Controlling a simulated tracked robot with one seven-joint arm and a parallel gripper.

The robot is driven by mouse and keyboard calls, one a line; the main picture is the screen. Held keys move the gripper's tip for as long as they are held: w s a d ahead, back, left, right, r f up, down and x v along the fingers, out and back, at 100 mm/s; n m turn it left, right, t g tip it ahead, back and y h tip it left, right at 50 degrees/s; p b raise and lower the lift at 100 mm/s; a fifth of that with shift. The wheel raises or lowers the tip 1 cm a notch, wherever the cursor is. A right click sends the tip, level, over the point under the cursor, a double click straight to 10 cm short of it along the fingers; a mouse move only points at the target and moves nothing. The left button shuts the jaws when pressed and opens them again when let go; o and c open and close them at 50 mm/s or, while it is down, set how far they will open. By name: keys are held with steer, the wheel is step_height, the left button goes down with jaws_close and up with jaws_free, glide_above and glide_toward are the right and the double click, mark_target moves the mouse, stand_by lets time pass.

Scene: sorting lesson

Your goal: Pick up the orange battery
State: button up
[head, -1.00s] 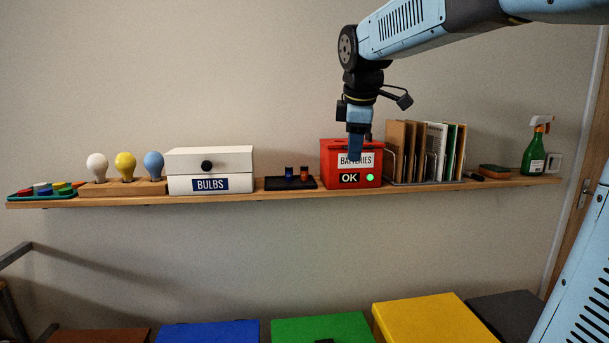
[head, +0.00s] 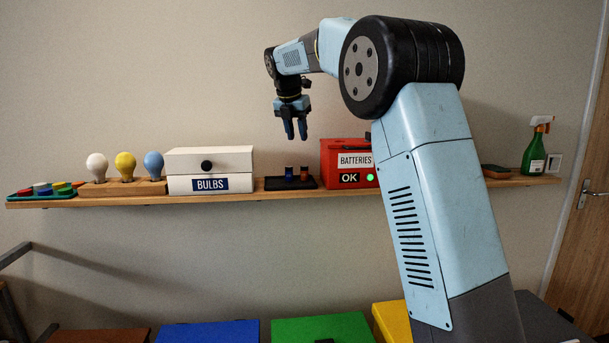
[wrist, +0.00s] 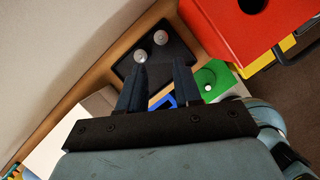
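The orange battery (head: 304,173) stands upright on a black tray (head: 275,186) on the shelf, just right of a blue battery (head: 289,172). My gripper (head: 293,136) points down above the tray, with its two fingers apart and nothing between them. In the wrist view, two round grey battery tops show on the tray (wrist: 180,50), beyond my open fingertips (wrist: 160,66); their side colours are hidden there.
The red BATTERIES box (head: 343,152), showing OK and a green light, stands right of the tray. The white BULBS box (head: 210,170) stands left. Bulbs on a wooden stand (head: 110,188) are farther left. Coloured bins, such as the green one (head: 320,328), are below.

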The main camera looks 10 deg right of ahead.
mark_target(304, 167)
steer(key=x, duration=1.3)
steer(key=shift+w+d+f, duration=0.15)
steer(key=shift+d+f, duration=0.05)
steer(key=shift+d, duration=0.05)
jaws_close()
